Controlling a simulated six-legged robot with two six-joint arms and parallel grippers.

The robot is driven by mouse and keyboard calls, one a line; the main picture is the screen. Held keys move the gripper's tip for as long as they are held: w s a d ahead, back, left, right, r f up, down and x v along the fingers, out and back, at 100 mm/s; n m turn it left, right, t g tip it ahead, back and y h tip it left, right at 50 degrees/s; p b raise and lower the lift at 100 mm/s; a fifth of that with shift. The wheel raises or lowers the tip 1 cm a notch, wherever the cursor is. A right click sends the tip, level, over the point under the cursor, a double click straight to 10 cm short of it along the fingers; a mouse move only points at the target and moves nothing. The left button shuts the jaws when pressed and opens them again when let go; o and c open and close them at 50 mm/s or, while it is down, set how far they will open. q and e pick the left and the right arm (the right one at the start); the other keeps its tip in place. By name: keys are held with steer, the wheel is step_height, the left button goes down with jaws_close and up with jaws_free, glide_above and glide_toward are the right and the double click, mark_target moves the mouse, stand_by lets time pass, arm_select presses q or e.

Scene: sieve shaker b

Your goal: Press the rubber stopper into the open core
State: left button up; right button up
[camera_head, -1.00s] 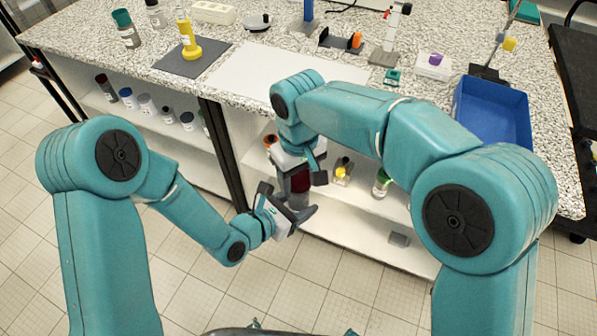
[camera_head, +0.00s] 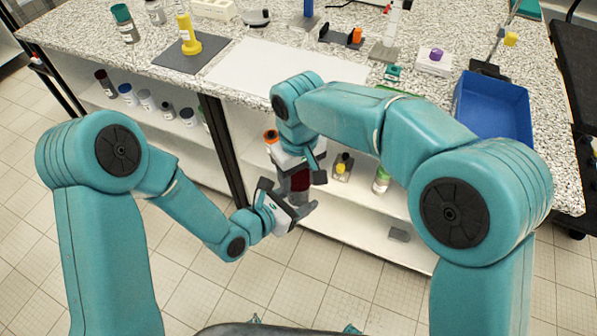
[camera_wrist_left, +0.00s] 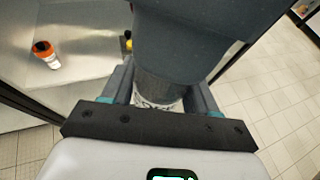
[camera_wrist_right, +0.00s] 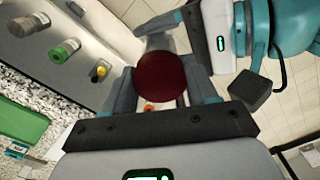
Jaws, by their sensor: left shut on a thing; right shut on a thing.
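The dark red rubber stopper (camera_head: 299,182) is between the fingers of my right gripper (camera_head: 300,180), which is shut on it from above. Its round end (camera_wrist_right: 162,77) faces the camera in the right wrist view. My left gripper (camera_head: 292,207) is shut just below, on a grey cylinder with a printed label (camera_wrist_left: 158,88), apparently the core. Stopper and cylinder are in line, one over the other, in front of the lower shelves. A dark grey part in front hides the cylinder's top in the left wrist view, so I cannot tell how deep the stopper sits.
The speckled worktop (camera_head: 365,62) behind holds a blue tray (camera_head: 495,108), a yellow bottle (camera_head: 189,38) on a dark mat and a white sheet (camera_head: 255,72). Several small bottles, one orange-capped (camera_wrist_left: 46,55), stand on the shelves below. The tiled floor in front looks clear.

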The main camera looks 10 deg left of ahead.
steer(key=shift+f, duration=0.2)
steer(key=o, duration=1.1)
step_height(320, 180, up, 12)
steer(key=shift+f, duration=0.1)
